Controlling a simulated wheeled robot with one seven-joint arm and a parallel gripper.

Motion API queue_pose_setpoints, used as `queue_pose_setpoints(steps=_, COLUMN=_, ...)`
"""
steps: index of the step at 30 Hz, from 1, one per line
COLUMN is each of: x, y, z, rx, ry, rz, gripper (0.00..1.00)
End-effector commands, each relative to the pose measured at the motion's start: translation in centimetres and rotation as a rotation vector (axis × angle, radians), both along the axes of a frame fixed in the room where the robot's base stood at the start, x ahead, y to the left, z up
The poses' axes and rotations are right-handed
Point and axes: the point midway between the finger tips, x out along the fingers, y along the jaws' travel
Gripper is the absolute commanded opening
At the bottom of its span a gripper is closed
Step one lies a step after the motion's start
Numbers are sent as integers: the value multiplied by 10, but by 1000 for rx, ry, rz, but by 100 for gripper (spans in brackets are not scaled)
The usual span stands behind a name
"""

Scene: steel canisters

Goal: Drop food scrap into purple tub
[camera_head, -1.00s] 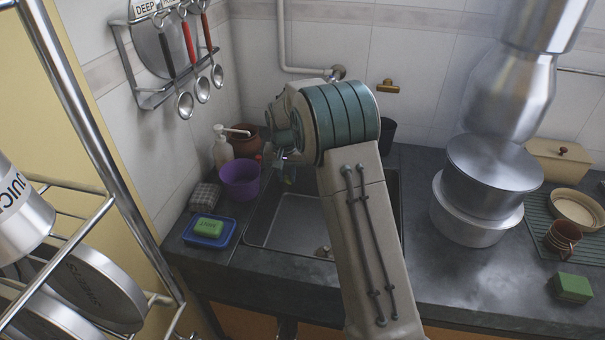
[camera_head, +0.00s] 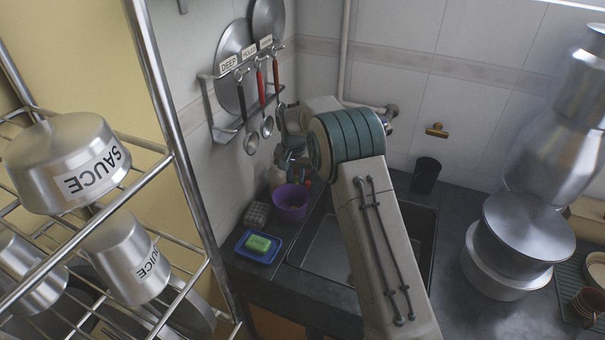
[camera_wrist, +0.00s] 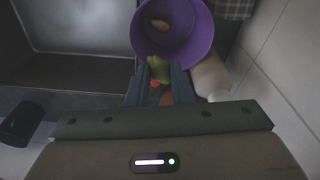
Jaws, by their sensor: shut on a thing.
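The purple tub (camera_head: 290,203) stands on the counter left of the sink, and its open mouth shows in the wrist view (camera_wrist: 197,44). A small yellowish piece (camera_wrist: 158,24) lies inside it. My gripper (camera_wrist: 158,73) is shut on a yellow-green food scrap (camera_wrist: 158,68), at the tub's near rim in the wrist view. In the head view my gripper is above and slightly behind the tub, with its fingers hard to make out. A small red spot (camera_wrist: 155,84) shows between the fingers; I cannot tell what it belongs to.
A pale bottle (camera_wrist: 210,75) stands beside the tub. A green sponge (camera_head: 259,244) in a blue tray (camera_head: 247,252) and a grey checked block (camera_head: 256,213) are nearby. Ladles (camera_head: 267,127) hang on the wall rack. A canister shelf (camera_head: 160,90) is at left.

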Motion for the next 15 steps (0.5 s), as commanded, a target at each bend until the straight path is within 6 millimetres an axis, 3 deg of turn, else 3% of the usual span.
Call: queue_pose_setpoints(steps=15, x=0, y=1, z=-50, rx=-1, ry=1, rz=1, gripper=0)
